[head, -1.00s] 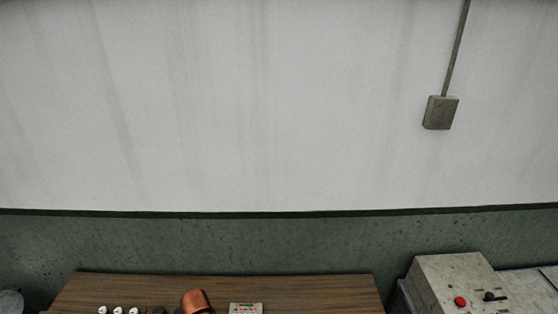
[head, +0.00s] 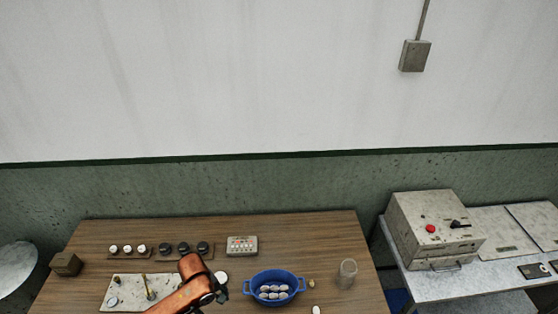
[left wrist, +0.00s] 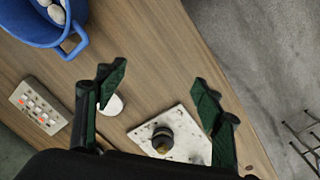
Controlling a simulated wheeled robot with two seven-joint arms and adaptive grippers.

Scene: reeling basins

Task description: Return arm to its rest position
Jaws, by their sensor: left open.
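My left arm, orange, reaches over the wooden table (head: 320,240) in the head view, with part of the dark left gripper (head: 217,293) showing at the bottom. In the left wrist view the left gripper (left wrist: 158,92) has its two green-padded fingers spread wide with nothing between them. Below the fingers lie a pale speckled plate (left wrist: 185,122) with a dark round knob (left wrist: 162,139) and a small white disc (left wrist: 111,105). The plate also shows in the head view (head: 118,291), partly behind my arm. My right gripper is in neither view.
A blue two-handled basin (head: 274,275) holds several pale cocoons. A clear glass (head: 346,273) stands to its right. A button panel (head: 242,246) and rows of white and black pieces line the back. A grey control box (head: 436,228) sits on the side bench.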

